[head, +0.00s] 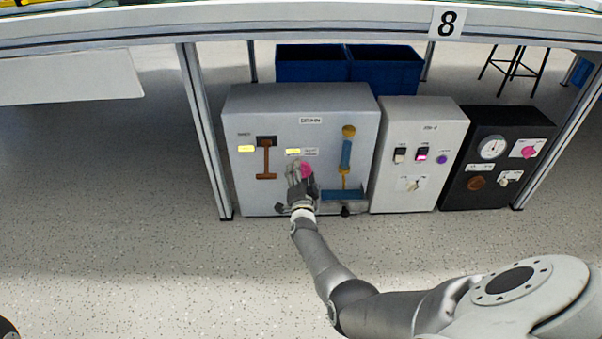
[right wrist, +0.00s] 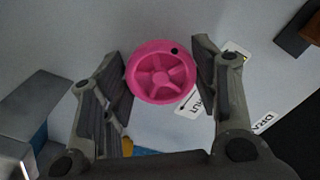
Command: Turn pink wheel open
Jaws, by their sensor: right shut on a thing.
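The pink wheel (head: 307,170) is on the front of the large grey box (head: 262,104), low and near its middle. In the right wrist view the round pink wheel (right wrist: 161,72) has spokes and a small dark dot on its rim, at the upper right. My right gripper (head: 301,172) is at the wheel and partly hides it in the head view. Its two fingers (right wrist: 162,80) stand on either side of the wheel and are shut on it. My left gripper is not in view.
Left of the wheel is a brown T-shaped handle (head: 266,160); to the right is a blue and yellow lever (head: 346,155) above a blue tray (head: 345,194). A light grey panel (head: 421,120) and a black panel (head: 513,128) stand to the right. A table leg (head: 205,140) stands left.

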